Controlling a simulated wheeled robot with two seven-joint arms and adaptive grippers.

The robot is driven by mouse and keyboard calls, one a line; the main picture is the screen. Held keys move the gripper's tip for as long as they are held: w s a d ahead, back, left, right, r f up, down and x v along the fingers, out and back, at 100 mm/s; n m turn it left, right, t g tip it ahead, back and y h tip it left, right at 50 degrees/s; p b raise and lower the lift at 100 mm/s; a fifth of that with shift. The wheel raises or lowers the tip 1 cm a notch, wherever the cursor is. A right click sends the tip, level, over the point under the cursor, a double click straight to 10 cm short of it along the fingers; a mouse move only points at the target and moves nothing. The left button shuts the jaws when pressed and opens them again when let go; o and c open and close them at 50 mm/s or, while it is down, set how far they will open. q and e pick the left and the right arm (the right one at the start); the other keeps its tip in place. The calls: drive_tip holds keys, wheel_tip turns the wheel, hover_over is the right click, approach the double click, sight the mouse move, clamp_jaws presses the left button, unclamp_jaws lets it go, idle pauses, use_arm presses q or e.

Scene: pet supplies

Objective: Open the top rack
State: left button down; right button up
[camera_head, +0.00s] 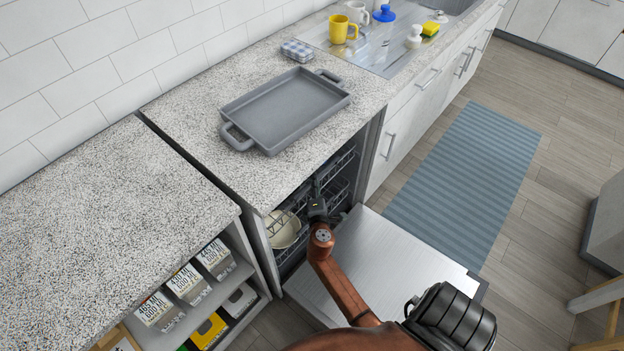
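The dishwasher under the counter is open, with its door (425,262) folded down flat in front of it. The top rack (338,163), a grey wire rack, shows under the counter's edge and appears to sit inside the cavity. Pale round dishes (283,231) stand in a rack at the left of the opening. My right arm reaches over the door, and my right gripper (317,207) is at the opening, close to the rack wires. Its fingertips are small and dark here, so I cannot tell whether they touch or grip the rack. My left gripper is not in view.
A grey tray (284,106) lies on the counter above the dishwasher. An open shelf with labelled boxes (186,282) stands left of the dishwasher. A blue mat (465,178) lies on the floor.

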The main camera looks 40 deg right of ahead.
drive_tip(key=shift+x, duration=1.2)
drive_tip(key=shift+c, duration=0.6)
clamp_jaws()
